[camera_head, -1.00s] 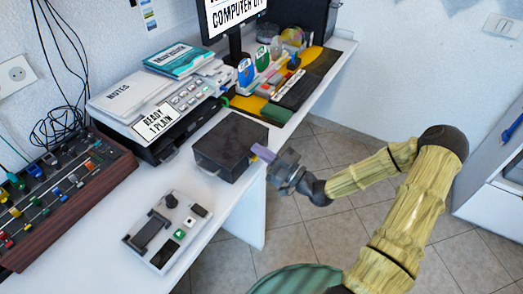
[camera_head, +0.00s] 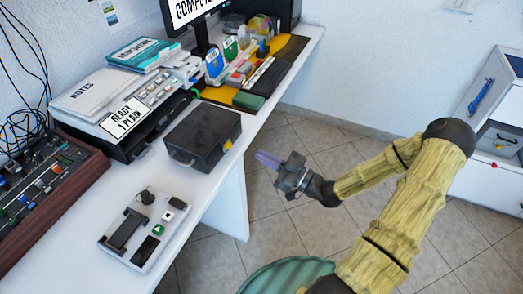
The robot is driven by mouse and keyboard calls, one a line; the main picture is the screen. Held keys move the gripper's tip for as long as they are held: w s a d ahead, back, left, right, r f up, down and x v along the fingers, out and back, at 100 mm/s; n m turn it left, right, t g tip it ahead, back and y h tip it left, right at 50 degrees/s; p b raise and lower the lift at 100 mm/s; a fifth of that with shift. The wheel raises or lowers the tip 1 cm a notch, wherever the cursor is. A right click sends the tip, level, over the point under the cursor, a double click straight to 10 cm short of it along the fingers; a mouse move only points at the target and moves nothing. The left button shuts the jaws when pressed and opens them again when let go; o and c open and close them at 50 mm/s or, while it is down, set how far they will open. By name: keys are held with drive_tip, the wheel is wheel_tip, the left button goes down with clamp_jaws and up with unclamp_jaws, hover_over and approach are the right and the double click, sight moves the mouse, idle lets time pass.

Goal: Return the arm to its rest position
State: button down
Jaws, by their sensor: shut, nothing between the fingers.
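My arm reaches in from the lower right, with pale yellow segments and dark joints. My gripper (camera_head: 267,160) is at its end, shut and empty, with purplish fingers pointing left. It hangs over the floor just off the desk's front edge, to the right of the black box (camera_head: 202,138) and apart from it in the picture. The black box sits closed on the white desk (camera_head: 205,190) near its edge.
A grey control device (camera_head: 143,228) lies at the front of the desk. A white cabinet (camera_head: 495,105) stands right. Tiled floor (camera_head: 330,135) lies between.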

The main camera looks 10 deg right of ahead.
wheel_tip(320, 180, down, 8)
drive_tip(key=d+m+g+h, duration=0.1)
drive_tip(key=m+g+h, duration=0.1)
drive_tip(key=g+h, duration=0.7)
drive_tip(key=s+d+r+m+g+h, duration=0.1)
drive_tip(key=s+r+m+g+h, duration=0.1)
drive_tip(key=s+r+m+h, duration=0.75)
drive_tip(key=s+r+n+y+p, duration=0.1)
drive_tip(key=s+r+y+p, duration=0.1)
drive_tip(key=r+p, duration=2.2)
wheel_tip(320, 180, up, 2)
drive_tip(key=shift+s+d+r+p, duration=0.25)
drive_tip(key=shift+s+p, duration=0.15)
drive_tip(key=shift+s, duration=0.1)
drive_tip(key=shift+n+y, duration=0.25)
